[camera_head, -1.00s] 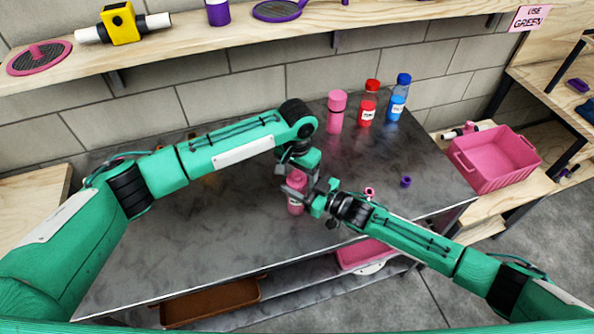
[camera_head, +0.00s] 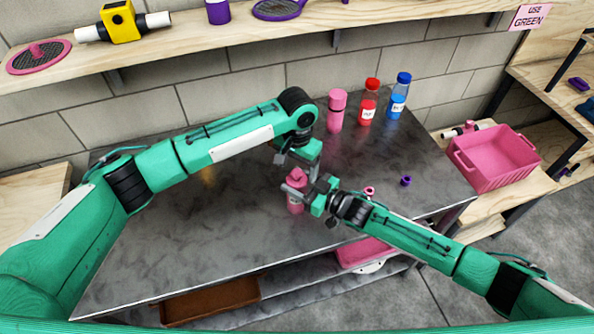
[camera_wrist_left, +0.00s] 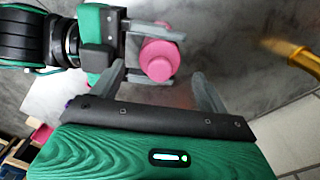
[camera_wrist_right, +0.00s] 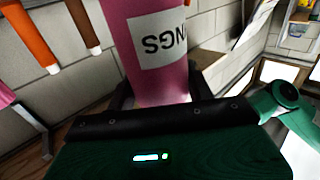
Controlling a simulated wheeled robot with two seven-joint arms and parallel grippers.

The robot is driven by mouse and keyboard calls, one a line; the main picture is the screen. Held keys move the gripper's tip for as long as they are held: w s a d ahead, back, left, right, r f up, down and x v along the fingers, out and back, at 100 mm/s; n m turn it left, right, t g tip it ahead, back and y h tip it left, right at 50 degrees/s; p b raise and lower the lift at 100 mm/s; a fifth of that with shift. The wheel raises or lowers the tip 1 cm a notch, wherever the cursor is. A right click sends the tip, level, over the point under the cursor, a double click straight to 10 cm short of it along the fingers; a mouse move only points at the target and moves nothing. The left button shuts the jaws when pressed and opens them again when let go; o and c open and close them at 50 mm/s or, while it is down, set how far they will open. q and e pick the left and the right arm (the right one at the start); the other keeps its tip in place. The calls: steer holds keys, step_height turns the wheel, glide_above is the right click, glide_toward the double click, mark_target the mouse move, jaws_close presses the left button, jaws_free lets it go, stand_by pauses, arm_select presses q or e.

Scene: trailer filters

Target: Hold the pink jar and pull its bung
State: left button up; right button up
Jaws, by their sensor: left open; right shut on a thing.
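The pink jar (camera_head: 295,206) stands near the front of the grey table, with a pink top (camera_head: 298,174). My right gripper (camera_head: 301,192) is shut on the jar's body from the right. In the right wrist view the jar (camera_wrist_right: 150,60) fills the space between the fingers, its white label upside down. My left gripper (camera_head: 297,164) is open just above the jar. In the left wrist view the round pink top (camera_wrist_left: 158,58) lies ahead of the open left fingers, with the right gripper's fingers on either side of the jar. I cannot tell whether the left fingers touch it.
Another pink jar (camera_head: 336,112), a red-capped bottle (camera_head: 368,103) and a blue-capped bottle (camera_head: 398,98) stand at the back right. A small pink ring (camera_head: 369,191) and a purple piece (camera_head: 406,181) lie right of my right gripper. A pink crate (camera_head: 495,160) is far right.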

mark_target(297, 171)
steer(key=shift+f, duration=0.1)
arm_select(q)
step_height(297, 171, up, 9)
steer(key=shift+r, duration=0.15)
arm_select(e)
steer(key=o, duration=1.5)
steer(key=shift+c, duration=0.2)
